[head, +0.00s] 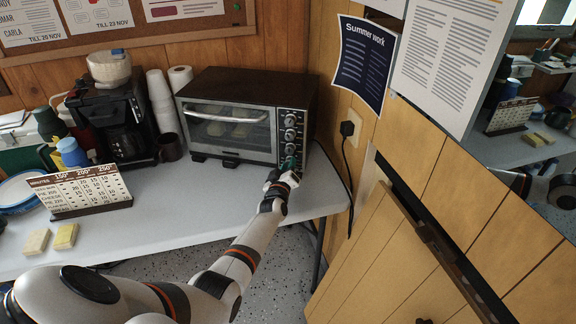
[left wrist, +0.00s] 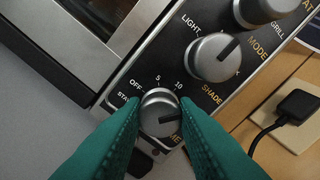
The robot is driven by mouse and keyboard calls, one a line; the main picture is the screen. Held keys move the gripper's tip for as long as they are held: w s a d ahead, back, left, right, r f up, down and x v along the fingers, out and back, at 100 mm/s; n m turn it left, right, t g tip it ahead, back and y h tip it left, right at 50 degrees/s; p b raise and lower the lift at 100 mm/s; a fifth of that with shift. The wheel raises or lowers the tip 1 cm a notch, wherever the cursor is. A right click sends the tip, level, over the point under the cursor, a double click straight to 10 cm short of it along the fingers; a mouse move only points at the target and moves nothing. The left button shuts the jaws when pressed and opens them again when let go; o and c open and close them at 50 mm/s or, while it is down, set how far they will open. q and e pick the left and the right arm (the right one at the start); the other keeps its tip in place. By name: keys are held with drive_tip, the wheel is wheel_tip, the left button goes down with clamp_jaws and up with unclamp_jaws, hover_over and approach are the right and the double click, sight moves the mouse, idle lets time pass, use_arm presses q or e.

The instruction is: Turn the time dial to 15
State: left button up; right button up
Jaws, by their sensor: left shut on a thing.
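The toaster oven (head: 245,88) stands on the table with a column of knobs on the right of its front. In the left wrist view the time dial (left wrist: 160,104) is a round silver knob, the lowest one shown. Its dark pointer line faces right, past the printed 10; OFF and 5 are printed further left, and the marks beyond are hidden. My left gripper (head: 287,166) has green fingers at the lower knobs and is shut on the time dial, one finger on each side. The fingers cover part of the TIME label. My right gripper is not in view.
A shade knob (left wrist: 215,57) sits just above the time dial. A coffee maker (head: 112,120), cups and a minutes chart (head: 88,190) stand left on the table (head: 190,205). A black plug and cord (head: 347,128) hang on the wall right of the oven.

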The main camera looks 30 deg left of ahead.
use_arm(q)
drive_tip(key=shift+f+m, duration=0.1)
drive_tip(key=shift+m, duration=0.9)
drive_tip(key=o, duration=1)
drive_tip(key=shift+s, duration=0.1)
drive_tip(key=shift+s+d+p, duration=0.2)
drive_tip(key=shift+s+p, duration=0.1)
drive_tip(key=shift+p, duration=0.05)
drive_tip(key=p+v, duration=0.1)
drive_tip(key=v, duration=1)
drive_tip(key=shift+s, duration=0.1)
